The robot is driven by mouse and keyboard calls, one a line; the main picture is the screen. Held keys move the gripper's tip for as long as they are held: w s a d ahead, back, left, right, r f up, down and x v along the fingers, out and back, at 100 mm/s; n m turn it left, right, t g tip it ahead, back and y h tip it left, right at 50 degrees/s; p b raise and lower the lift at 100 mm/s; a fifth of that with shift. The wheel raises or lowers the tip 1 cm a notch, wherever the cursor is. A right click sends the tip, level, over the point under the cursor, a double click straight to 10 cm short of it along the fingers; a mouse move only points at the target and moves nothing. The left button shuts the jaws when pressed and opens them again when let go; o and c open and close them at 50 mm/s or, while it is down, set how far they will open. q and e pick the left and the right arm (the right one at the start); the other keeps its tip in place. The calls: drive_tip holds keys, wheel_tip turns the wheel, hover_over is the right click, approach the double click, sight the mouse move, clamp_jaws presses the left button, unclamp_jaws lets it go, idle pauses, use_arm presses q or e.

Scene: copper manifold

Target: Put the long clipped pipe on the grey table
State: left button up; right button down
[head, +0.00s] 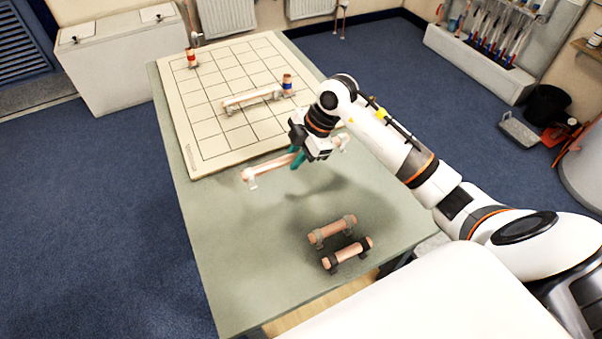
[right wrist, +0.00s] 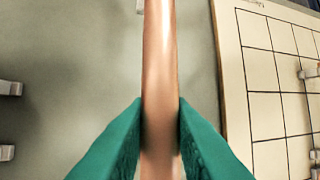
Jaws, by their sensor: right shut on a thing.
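My right gripper (head: 297,159) has teal fingers shut on the long copper pipe (head: 268,167), near its middle. The pipe has pale clips at its two ends and hangs in the air above the grey table (head: 225,250), with a shadow on the tabletop below. The gripper body hides part of the pipe. In the right wrist view the pipe (right wrist: 159,60) runs upright between the two fingers (right wrist: 160,140). My left gripper is not in view.
A cream gridded board (head: 215,120) covers the table's far part. On it are another clipped pipe (head: 252,98), a red-banded piece (head: 191,58) and a blue-banded piece (head: 287,84). Two short clipped pipes (head: 332,230) (head: 348,253) lie near the front right. The table's front left is clear.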

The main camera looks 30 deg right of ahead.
wheel_tip(320, 180, down, 6)
drive_tip(key=shift+r, duration=0.1)
drive_tip(key=c, duration=1.3)
unclamp_jaws()
drive_tip(key=v, duration=1.2)
